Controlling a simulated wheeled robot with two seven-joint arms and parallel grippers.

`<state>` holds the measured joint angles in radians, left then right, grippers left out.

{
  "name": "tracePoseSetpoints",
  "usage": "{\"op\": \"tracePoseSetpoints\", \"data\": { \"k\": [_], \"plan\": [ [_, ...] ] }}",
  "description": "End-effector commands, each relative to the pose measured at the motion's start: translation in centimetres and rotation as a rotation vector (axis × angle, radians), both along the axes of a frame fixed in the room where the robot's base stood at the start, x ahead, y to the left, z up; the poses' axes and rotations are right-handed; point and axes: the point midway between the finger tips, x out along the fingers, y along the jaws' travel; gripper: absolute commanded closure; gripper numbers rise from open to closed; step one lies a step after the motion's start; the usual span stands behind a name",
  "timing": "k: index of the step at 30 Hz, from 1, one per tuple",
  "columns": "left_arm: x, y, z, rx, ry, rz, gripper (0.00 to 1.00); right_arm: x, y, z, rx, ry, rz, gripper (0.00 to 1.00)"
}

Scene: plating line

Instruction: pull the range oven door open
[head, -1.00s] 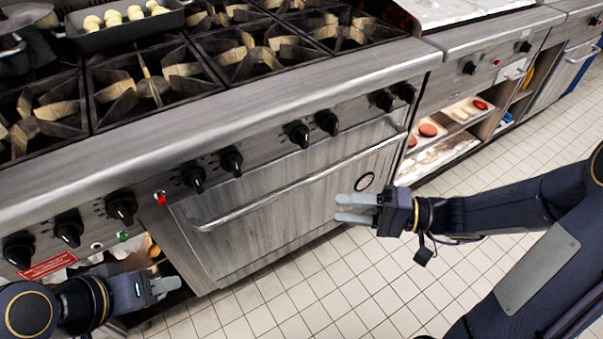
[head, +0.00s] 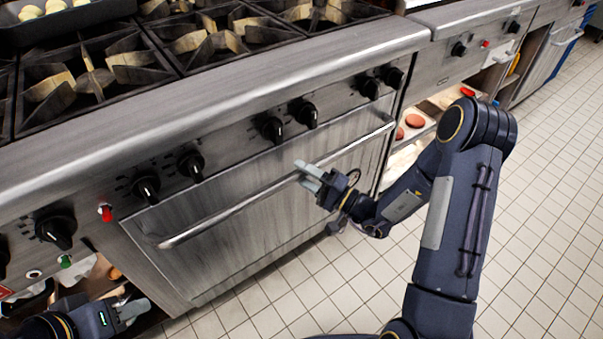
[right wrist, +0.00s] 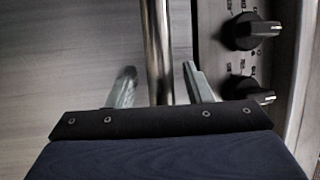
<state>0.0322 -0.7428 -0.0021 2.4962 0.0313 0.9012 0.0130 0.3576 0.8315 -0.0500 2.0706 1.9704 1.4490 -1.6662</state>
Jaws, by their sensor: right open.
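The range oven door (head: 245,225) is a brushed steel panel under the knobs, and it is shut. Its long bar handle (head: 230,209) runs along the top of the door. My right gripper (head: 309,175) is at the handle, right of its middle. In the right wrist view the handle bar (right wrist: 158,60) passes between the two open fingers (right wrist: 160,88), with a gap visible on each side. My left gripper (head: 135,310) is low at the left, by the open shelf beside the door, away from the handle; its opening is unclear.
Black knobs (head: 272,129) line the panel above the handle. Burners and a tray (head: 75,18) are on the range top. The tiled floor (head: 540,200) in front is clear.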

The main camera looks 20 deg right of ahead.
Motion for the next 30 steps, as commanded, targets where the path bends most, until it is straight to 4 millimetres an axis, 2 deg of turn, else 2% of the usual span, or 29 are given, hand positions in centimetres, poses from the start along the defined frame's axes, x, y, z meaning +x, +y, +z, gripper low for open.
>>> {"op": "tracePoseSetpoints", "data": {
  "k": [10,21,30],
  "plan": [
    [0.0,0.0,-0.05,0.0,0.0,0.0,0.62,0.45,0.47,0.12,0.001,0.002,0.001,0.54],
    [-0.01,0.0,-0.05,0.0,0.0,0.0,0.62,0.43,0.45,0.11,0.0,0.001,0.001,1.0],
    [-0.01,-0.01,-0.46,0.0,0.0,0.0,0.62,0.52,0.37,-0.15,0.003,-0.007,0.001,1.0]
  ]
}}
